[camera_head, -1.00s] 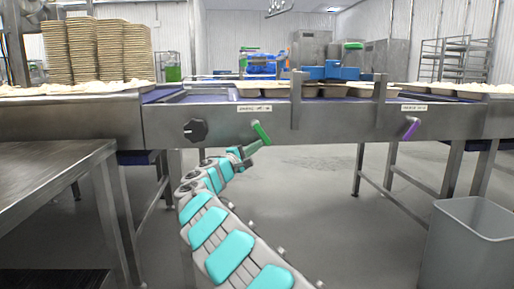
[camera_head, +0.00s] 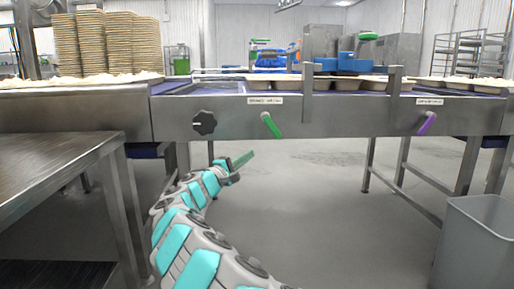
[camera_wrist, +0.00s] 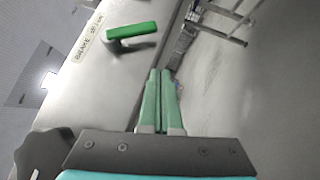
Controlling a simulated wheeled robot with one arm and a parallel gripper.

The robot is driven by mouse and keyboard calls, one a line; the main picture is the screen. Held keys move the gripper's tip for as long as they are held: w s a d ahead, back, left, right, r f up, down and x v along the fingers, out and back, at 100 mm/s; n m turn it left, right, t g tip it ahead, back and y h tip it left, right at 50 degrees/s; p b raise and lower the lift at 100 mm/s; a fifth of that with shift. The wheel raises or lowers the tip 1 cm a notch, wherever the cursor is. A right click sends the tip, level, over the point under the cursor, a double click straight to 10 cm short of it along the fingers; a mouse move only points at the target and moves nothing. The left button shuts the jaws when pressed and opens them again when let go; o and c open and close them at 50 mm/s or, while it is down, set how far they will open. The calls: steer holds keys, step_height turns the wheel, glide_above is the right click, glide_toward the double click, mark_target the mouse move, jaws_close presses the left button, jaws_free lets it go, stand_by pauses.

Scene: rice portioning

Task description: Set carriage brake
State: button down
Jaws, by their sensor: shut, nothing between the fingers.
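The green brake lever (camera_head: 272,126) is on the steel front panel of the conveyor, slanting down to the right below a white label (camera_head: 265,100). In the wrist view the lever (camera_wrist: 132,31) stands out from the panel beside a label (camera_wrist: 88,38) that begins with "BRAKE"; the rest is hard to read. My gripper (camera_head: 251,154) is below the panel's lower edge, lower and left of the lever and apart from it. In the wrist view its green fingers (camera_wrist: 160,72) are together and empty.
A black knob (camera_head: 204,123) is left of the lever, and a purple lever (camera_head: 427,123) is far right. A steel table (camera_head: 60,160) stands at left, a grey bin (camera_head: 475,240) at lower right. The floor under the conveyor is open. Trays (camera_head: 265,85) sit on top.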

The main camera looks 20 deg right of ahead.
steer(key=shift+s+a+f, duration=0.5)
steer(key=shift+s+a, duration=0.1)
steer(key=shift+a, duration=0.2)
steer(key=shift+s+a+f, duration=0.45)
steer(key=shift+s+a, duration=0.15)
steer(key=shift+a, duration=0.2)
